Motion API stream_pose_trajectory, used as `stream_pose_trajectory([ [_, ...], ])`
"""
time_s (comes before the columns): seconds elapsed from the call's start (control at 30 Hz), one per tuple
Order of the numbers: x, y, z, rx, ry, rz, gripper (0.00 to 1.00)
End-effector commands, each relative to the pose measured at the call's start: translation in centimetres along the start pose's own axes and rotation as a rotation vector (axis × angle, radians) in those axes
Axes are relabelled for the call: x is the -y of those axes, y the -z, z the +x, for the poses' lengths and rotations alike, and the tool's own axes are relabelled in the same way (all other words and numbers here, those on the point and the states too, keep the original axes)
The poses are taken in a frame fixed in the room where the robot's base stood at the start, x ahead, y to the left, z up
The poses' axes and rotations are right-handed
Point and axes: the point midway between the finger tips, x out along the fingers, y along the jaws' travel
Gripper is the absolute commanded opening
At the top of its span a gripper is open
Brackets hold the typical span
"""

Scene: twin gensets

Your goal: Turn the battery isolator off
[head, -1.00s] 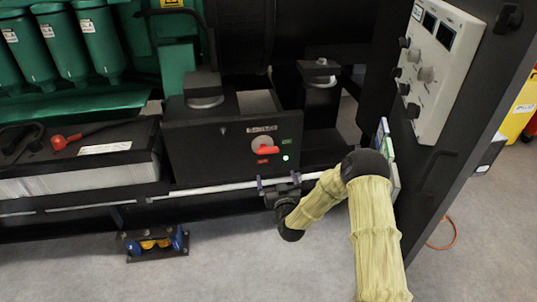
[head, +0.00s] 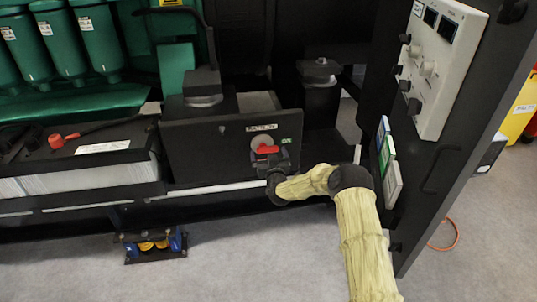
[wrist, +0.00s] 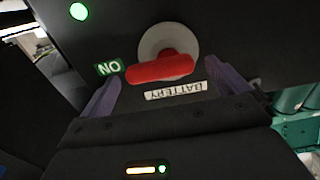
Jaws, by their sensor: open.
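The battery isolator is a red handle (head: 267,149) on a round grey disc (head: 263,142), set in the black panel (head: 206,150). In the wrist view the red handle (wrist: 160,69) lies nearly level, tilted slightly, with its end towards the green ON label (wrist: 108,68). The BATTERY label (wrist: 175,91) is beside the disc. My gripper (head: 268,162) is at the panel, just in front of the handle. Its two purple fingers (wrist: 168,92) are open, one to each side of the handle, with gaps showing. The OFF label is hidden in the head view.
A green light (wrist: 79,11) glows on the panel. A battery with a red terminal cap (head: 56,141) is at left. The open door with a control box (head: 442,65) stands at right.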

Motion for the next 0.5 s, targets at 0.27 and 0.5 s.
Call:
stream_pose_trajectory([
  [0.27, -0.08, 0.03, 1.29, -0.001, -0.001, 0.000, 1.00],
  [0.5, -0.17, 0.05, 1.28, 0.000, -0.002, 0.000, 0.94],
])
